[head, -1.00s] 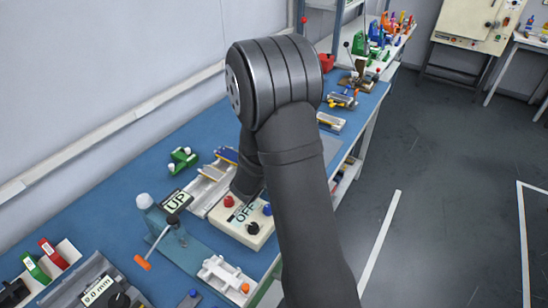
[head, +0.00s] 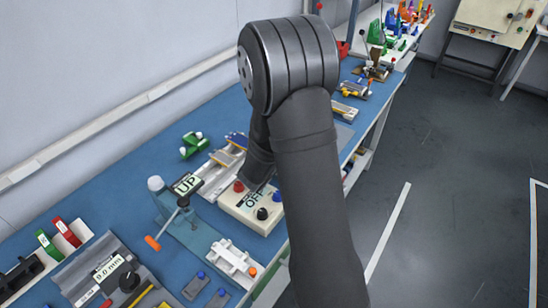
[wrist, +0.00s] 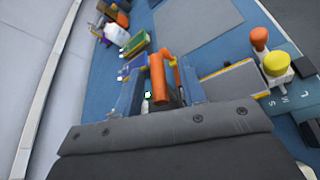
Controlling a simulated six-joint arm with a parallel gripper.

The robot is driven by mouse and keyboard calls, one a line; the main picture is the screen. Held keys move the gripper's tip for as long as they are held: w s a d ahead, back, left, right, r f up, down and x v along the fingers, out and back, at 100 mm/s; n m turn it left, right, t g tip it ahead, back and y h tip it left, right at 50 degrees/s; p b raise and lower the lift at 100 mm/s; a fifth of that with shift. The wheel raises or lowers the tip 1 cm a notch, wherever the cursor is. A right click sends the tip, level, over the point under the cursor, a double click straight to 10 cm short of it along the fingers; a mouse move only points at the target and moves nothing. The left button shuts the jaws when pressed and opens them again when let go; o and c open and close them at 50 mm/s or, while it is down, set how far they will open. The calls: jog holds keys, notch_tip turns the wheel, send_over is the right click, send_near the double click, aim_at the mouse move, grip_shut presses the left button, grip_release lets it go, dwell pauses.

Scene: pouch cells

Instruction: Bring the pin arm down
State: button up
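In the head view, a blue-grey fixture (head: 200,238) on the bench has a white-topped post, an "UP" sign (head: 187,185) and a thin slanting lever with an orange grip (head: 152,243). This looks like the pin arm.
A cream box (head: 246,207) with an "OFF" label, red, black and blue knobs stands right of the fixture. A white fixture (head: 232,259) lies in front. The wrist view shows yellow (wrist: 275,64) and orange knobs at right and a grey mat (wrist: 198,28).

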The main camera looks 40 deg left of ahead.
jog(key=v, duration=1.6)
jog(key=shift+d, duration=0.1)
jog(key=x, duration=1.7)
jog(key=shift+w, duration=0.2)
